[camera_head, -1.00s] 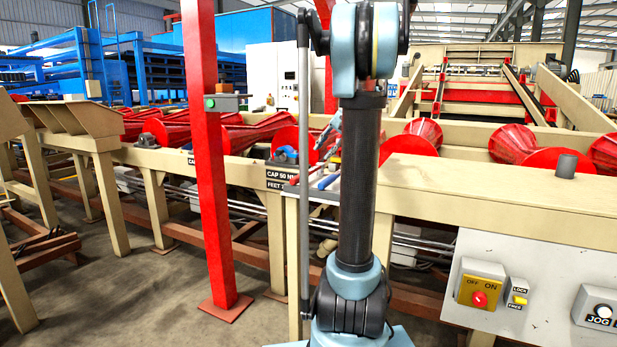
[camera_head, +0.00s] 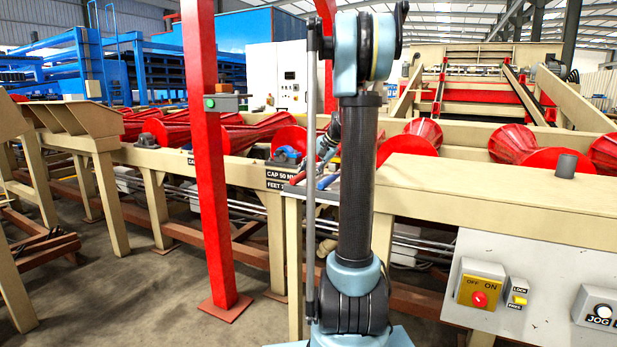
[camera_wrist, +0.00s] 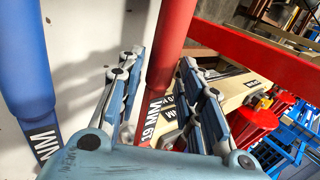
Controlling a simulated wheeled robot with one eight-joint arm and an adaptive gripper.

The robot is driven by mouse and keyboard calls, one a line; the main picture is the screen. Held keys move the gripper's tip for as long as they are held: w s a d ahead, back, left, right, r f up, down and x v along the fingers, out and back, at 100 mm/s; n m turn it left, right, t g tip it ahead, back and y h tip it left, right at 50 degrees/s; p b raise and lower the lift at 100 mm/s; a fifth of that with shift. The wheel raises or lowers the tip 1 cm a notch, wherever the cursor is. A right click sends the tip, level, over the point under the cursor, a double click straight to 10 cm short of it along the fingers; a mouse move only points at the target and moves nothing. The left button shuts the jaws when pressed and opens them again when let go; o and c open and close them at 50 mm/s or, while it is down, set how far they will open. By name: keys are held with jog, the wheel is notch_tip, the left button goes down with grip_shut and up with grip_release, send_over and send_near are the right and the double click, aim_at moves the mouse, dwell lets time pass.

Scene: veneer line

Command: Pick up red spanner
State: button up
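The red spanner (camera_wrist: 172,45) has a thick red handle and a dark end marked 19 MM in the wrist view. Its handle runs between the two fingers of my gripper (camera_wrist: 158,62). The fingers are apart, one on each side, with a visible gap on the left side; the right finger is very near the handle or overlaps it in the picture. In the head view my gripper (camera_head: 327,148) is low over a small grey shelf, partly hidden behind my arm.
A red beam (camera_wrist: 260,50) crosses the upper right. In the head view a red post (camera_head: 210,150) stands left of my arm, and red rollers (camera_head: 290,140) lie behind the shelf.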

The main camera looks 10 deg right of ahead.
jog(key=shift+x, duration=1.35)
grip_shut()
jog(key=shift+r, duration=0.1)
